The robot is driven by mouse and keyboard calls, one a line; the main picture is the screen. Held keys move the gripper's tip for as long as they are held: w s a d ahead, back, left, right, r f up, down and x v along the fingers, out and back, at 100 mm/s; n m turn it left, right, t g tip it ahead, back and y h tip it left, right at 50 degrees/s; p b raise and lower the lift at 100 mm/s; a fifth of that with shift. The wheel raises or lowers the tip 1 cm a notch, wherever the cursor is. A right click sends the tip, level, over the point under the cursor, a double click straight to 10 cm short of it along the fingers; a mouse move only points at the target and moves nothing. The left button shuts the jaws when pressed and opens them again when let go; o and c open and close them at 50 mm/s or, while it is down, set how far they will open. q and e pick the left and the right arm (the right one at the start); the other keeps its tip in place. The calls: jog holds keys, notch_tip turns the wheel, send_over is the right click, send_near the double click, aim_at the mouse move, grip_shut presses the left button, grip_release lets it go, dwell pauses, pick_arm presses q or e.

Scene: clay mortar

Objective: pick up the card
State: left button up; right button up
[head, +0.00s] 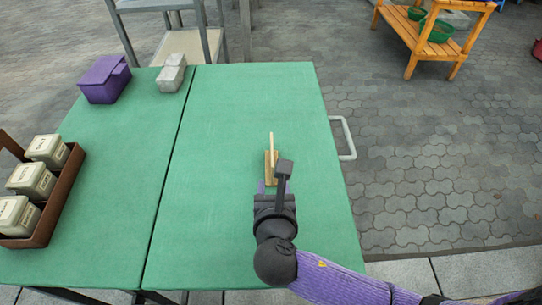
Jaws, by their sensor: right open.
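A thin, pale wooden-looking upright piece (271,142) stands on the green table, seen nearly edge-on; it may be the card or a holder for it, I cannot tell. A small wooden base (267,164) is at its foot, partly covered by my gripper. My right gripper (274,186) is open just on the near side of the base, with its jaws pointing toward it. Whether a finger touches the base is hidden. My left gripper is not in view.
The green table (230,110) is mostly clear around the base. A purple box (104,80) and a grey block (171,73) stand at the back left. A brown caddy (62,205) with three labelled tins is at the left. A metal handle (347,138) juts from the right edge.

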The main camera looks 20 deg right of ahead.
aim_at(272, 159)
jog(key=b+x, duration=0.4)
jog(key=x, duration=0.2)
jog(key=shift+w+f, duration=0.1)
jog(key=shift+f, duration=0.1)
jog(key=shift+w+r, duration=0.1)
jog(key=shift+w, duration=0.05)
jog(key=shift+r, duration=0.2)
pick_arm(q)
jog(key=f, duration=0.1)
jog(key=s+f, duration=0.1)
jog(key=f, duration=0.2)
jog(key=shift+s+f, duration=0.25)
pick_arm(e)
grip_shut()
